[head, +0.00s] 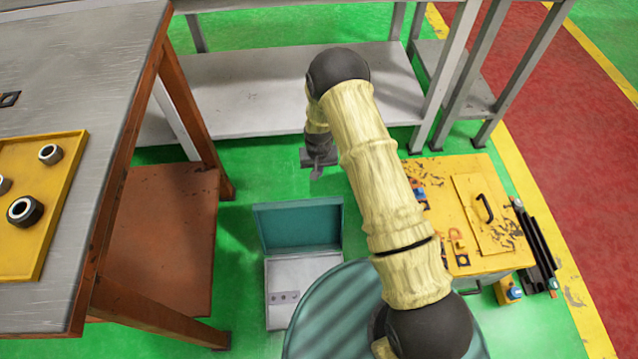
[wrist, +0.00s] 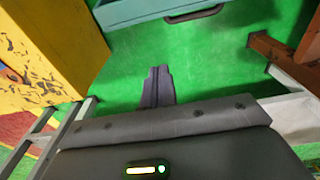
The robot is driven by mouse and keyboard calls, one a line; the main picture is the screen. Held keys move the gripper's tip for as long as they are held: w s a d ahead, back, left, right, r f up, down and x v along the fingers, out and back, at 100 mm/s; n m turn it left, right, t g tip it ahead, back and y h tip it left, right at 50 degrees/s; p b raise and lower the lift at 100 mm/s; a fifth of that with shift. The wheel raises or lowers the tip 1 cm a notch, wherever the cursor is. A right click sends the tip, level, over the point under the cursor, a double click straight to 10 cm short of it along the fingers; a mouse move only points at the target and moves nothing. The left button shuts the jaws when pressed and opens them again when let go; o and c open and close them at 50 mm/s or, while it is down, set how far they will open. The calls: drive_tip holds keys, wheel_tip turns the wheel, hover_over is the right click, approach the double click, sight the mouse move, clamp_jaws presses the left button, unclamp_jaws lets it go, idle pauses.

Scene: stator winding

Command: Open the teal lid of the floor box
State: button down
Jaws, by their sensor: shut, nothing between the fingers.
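The floor box (head: 292,284) stands on the green floor between the workbench and the yellow cabinet. Its teal lid (head: 298,227) is raised and stands up at the box's far side, so the pale inside shows. My gripper (head: 316,174) hangs beyond and above the lid, apart from it, with its fingers pointing down. In the wrist view my gripper's fingers (wrist: 158,80) are together over green floor, with nothing between them. A teal part of the box (wrist: 140,10) and a dark handle (wrist: 195,14) show at the top edge of that view.
A yellow cabinet (head: 465,205) with a black handle stands to the right. A teal round surface (head: 335,310) hides some of the box's near right. The workbench (head: 75,85) with a yellow tray (head: 68,165) is at the left. A grey shelf (head: 270,90) stands behind my gripper.

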wheel_tip(320, 180, down, 10)
drive_tip(key=b, duration=0.4)
drive_tip(key=shift+s+d+r, duration=0.1)
drive_tip(key=shift+s+r, duration=0.3)
drive_tip(key=shift+s, duration=0.4)
drive_tip(key=shift+s+r, duration=0.35)
drive_tip(key=shift+s, duration=0.45)
drive_tip(key=shift+s+d, duration=0.1)
